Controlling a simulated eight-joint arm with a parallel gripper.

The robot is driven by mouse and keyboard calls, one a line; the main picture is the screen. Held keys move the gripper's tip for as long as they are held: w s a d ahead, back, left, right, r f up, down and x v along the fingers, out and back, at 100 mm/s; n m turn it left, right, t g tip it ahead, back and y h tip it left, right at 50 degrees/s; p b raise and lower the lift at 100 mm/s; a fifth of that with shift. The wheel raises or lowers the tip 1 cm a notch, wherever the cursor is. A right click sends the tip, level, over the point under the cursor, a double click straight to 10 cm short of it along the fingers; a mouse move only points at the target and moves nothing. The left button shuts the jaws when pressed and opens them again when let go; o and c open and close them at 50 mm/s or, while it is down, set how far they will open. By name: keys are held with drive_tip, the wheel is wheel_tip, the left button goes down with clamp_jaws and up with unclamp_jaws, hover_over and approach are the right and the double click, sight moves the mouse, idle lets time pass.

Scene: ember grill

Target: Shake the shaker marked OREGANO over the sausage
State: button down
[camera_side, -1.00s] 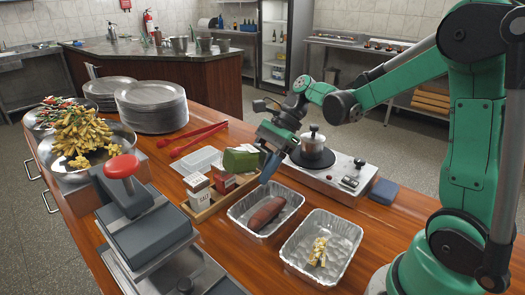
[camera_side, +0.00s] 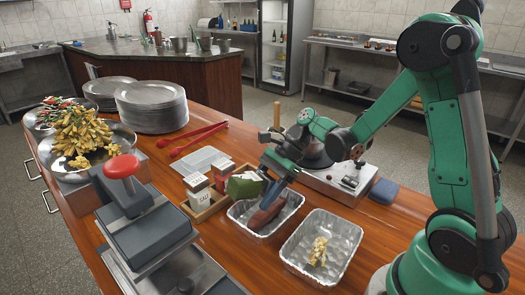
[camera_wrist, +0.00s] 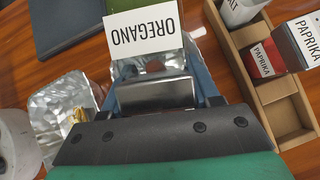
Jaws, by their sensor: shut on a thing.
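My gripper (camera_side: 268,190) is shut on a green shaker (camera_side: 243,186) and holds it tilted, low beside the left end of a foil tray (camera_side: 287,222). In the wrist view the shaker's white label (camera_wrist: 146,32) reads OREGANO, upside down. The sausage (camera_side: 266,216), dark reddish brown, lies in that tray below and right of the shaker. My gripper's blue fingers hide part of the shaker and the sausage's far end. A small reddish bit of the sausage (camera_wrist: 155,67) shows between the fingers in the wrist view.
A wooden caddy (camera_side: 206,213) with a salt shaker (camera_side: 198,188) and a paprika shaker (camera_side: 223,170) stands just left of my gripper. A second foil tray (camera_side: 335,232) with yellow food is at right. A hot plate (camera_side: 340,180) stands behind.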

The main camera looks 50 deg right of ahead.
sight(258, 176)
idle(1.5)
drive_tip(key=shift+r, duration=2.55)
drive_tip(key=shift+f, duration=0.1)
